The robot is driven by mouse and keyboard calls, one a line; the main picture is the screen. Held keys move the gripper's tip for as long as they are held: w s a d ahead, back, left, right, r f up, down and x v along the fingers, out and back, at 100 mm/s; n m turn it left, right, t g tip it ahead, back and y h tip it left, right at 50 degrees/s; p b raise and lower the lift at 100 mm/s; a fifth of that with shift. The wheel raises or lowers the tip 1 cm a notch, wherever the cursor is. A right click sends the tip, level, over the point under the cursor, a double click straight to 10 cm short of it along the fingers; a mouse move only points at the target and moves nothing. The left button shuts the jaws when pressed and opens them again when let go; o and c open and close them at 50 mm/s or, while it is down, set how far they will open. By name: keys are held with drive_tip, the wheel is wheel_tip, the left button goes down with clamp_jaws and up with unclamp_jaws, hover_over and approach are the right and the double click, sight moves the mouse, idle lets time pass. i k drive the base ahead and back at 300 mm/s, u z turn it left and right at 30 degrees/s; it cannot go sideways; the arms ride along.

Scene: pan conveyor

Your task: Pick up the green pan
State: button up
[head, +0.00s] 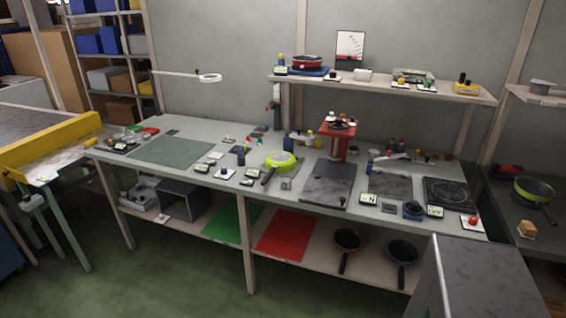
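A lime-green pan (281,159) lies near the middle of the long workbench in the head view. Its dark handle points to the lower left, towards the bench's front edge. Whether it lies face up or face down is hard to tell at this size. A second pan (533,189), dark inside with a lime-green rim, sits on the dark side table at the far right. Its handle points towards the lower right. My gripper is not in view, and nothing is seen touching either pan.
The workbench (186,178) carries small items around the green pan, a dark plate (327,186) to its right and a red stand (338,140) behind. A shelf (440,92) overhangs the back. A grey block (490,280) stands front right. The green floor (190,285) in front is open.

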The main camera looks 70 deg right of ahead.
sight(278, 162)
drive_tip(key=z, duration=0.7)
drive_tip(key=i, duration=0.95)
drive_tip(key=z, duration=0.55)
